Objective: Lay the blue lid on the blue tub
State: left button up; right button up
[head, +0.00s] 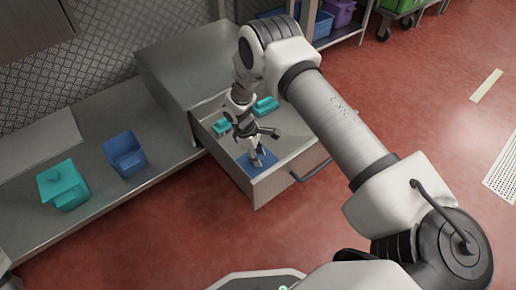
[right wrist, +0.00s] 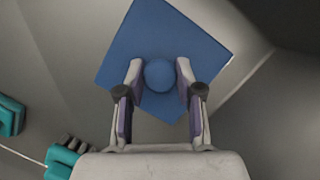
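The blue lid (head: 267,156) is a flat square with a round knob, inside the open drawer (head: 271,190) in the head view. In the right wrist view the lid (right wrist: 165,30) fills the upper middle, turned at an angle. My right gripper (right wrist: 160,78) has a finger on each side of the knob, both against it. In the head view this gripper (head: 256,160) points down into the drawer. Whether the lid touches the drawer floor I cannot tell. The blue tub (head: 125,155) stands open on the counter at left. My left gripper is out of view.
The steel cabinet (head: 185,65) rises behind the drawer. Counter space in front of the blue tub is bare.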

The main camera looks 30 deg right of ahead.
aim_at(263, 158)
grip_shut()
notch_tip(263, 158, up, 5)
jog(key=p, duration=0.4)
jog(key=shift+r+p, duration=0.15)
jog(key=shift+p, duration=0.25)
